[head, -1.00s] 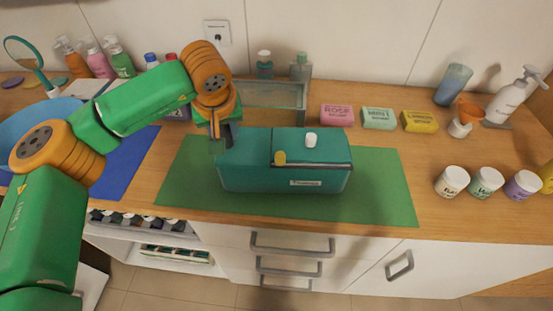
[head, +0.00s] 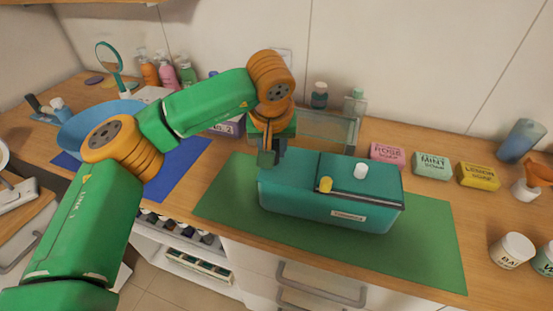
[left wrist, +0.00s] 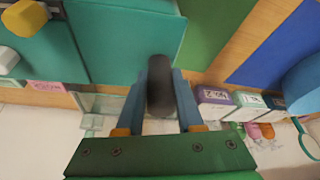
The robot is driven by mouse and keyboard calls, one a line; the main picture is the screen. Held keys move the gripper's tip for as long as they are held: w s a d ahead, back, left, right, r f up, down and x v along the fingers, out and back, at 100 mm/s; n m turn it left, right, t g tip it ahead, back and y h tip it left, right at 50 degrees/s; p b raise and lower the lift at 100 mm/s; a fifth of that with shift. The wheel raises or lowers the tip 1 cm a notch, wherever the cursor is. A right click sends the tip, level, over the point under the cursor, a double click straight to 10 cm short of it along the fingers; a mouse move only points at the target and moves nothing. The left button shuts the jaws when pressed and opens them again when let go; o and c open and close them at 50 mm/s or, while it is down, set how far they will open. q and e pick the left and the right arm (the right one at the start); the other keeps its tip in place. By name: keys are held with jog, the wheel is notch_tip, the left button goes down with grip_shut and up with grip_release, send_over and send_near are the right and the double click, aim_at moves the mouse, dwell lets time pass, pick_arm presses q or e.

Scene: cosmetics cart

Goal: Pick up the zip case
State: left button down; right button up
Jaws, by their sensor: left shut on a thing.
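The zip case is a teal box (head: 290,200) with a pale label on its front, on the green mat (head: 430,255). I cannot tell whether it is lifted off the mat. A yellow knob (head: 326,185) and a white knob (head: 361,171) show on its top. My left gripper (head: 268,156) is at the case's left end. In the left wrist view, the blue fingers (left wrist: 160,85) are shut on a dark, rounded handle-like part at the edge of the teal case (left wrist: 125,45). My right gripper is not in view.
Rose, mint and lemon soap boxes (head: 478,176) stand right of the case. A clear container (head: 325,133) stands behind it. A blue basin (head: 90,125) and blue mat (head: 185,170) lie to the left. White jars (head: 512,250) stand at the right.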

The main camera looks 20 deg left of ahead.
pick_arm(q)
jog(key=s+d+r+b, duration=0.1)
jog(key=s+r+b, duration=0.2)
jog(key=s+r, duration=0.8)
jog(key=s, duration=0.3)
jog(key=shift+f, duration=0.1)
jog(key=w+f, duration=0.8)
jog(key=w, duration=0.1)
jog(key=w+a+f+p, duration=0.1)
jog(key=w+f, duration=0.3)
jog(key=shift+w+f, duration=0.15)
jog(key=shift+w, duration=0.25)
jog(key=shift+w+f, duration=0.1)
jog(key=shift+f, duration=0.2)
dwell(0.4)
